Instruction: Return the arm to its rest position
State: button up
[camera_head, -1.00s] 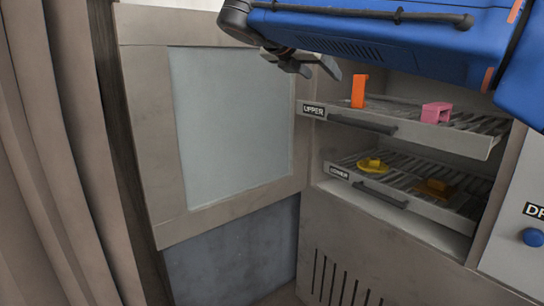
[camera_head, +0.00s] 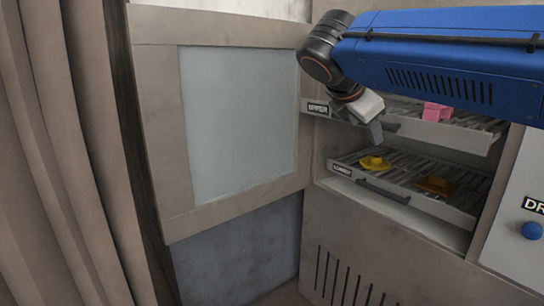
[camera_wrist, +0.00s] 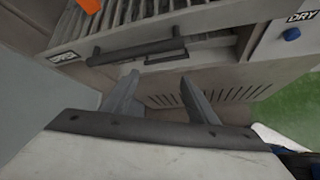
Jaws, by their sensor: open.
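My gripper (camera_wrist: 158,92) is open and empty in the wrist view, its two grey fingers apart in front of the cabinet. It also shows in the head view (camera_head: 376,130), pointing down in front of the upper rack. My blue arm spans the upper right of the head view and covers part of the upper rack. The upper rack (camera_head: 462,140) holds a pink block (camera_head: 436,111). An orange block (camera_wrist: 90,5) shows on the upper rack in the wrist view; it is hidden in the head view.
The lower rack (camera_head: 400,198) holds a yellow piece (camera_head: 374,163) and a brown-orange piece (camera_head: 437,186). The cabinet door (camera_head: 238,125) stands open on the left, close to my gripper. A curtain (camera_head: 60,160) hangs at far left. A blue button (camera_head: 532,231) is on the right panel.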

jog(key=s+d+f+m+g+y, duration=0.1)
jog(key=s+d+f+m+y, duration=0.2)
jog(key=s+f+m, duration=0.8)
jog(key=s+d+f+m+g+y, duration=0.2)
jog(key=s+f+m, duration=0.9)
jog(key=f, duration=1)
jog(key=s+d+y, duration=0.1)
jog(key=s+d, duration=0.1)
jog(key=shift+s+d+f, duration=0.15)
jog(key=shift+d+f, duration=0.1)
jog(key=shift+d, duration=0.05)
